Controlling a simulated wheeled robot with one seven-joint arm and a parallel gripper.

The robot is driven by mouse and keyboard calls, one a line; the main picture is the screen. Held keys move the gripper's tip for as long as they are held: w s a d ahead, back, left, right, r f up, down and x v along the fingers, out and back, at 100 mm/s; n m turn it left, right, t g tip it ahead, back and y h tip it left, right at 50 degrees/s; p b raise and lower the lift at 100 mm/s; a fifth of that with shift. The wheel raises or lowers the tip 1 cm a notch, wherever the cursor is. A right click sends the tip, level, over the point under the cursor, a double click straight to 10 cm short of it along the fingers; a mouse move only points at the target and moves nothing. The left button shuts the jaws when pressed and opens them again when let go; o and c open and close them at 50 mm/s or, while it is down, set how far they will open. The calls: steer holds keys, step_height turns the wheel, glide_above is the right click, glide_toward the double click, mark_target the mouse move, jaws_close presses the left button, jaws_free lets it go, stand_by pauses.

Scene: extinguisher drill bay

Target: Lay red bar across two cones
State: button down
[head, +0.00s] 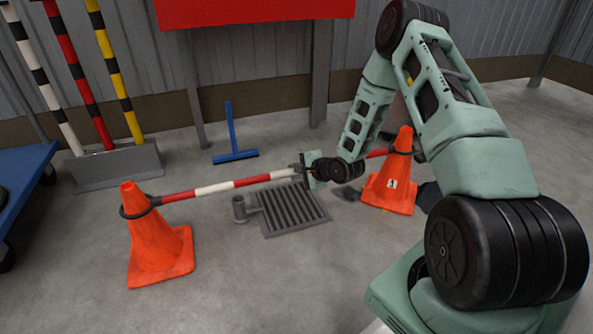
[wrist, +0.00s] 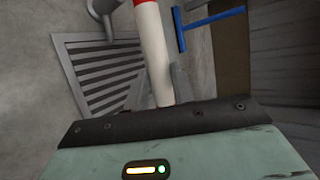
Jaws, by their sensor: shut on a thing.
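A red-and-white striped bar (head: 213,188) spans from the left orange cone (head: 157,240) toward the right orange cone (head: 389,187). A dark ring at its left end sits around the left cone's top. A red piece of the bar shows beside the right cone's top, but my arm partly hides that end, so its seating cannot be told. My gripper (head: 304,171) is shut on the bar near its middle.
A floor grate (head: 292,210) with a grey pipe stub (head: 239,209) lies below the bar. A blue T-shaped tool (head: 235,155) stands behind. A rack (head: 117,166) of striped poles and a blue cart (head: 22,180) are at left. The front floor is clear.

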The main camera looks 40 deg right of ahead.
steer(key=shift+f, duration=0.2)
steer(key=c, duration=1.1)
jaws_free()
steer(key=p+v, duration=0.9)
steer(key=v, duration=0.8)
steer(key=shift+s, duration=0.2)
steer(key=shift+r, duration=0.15)
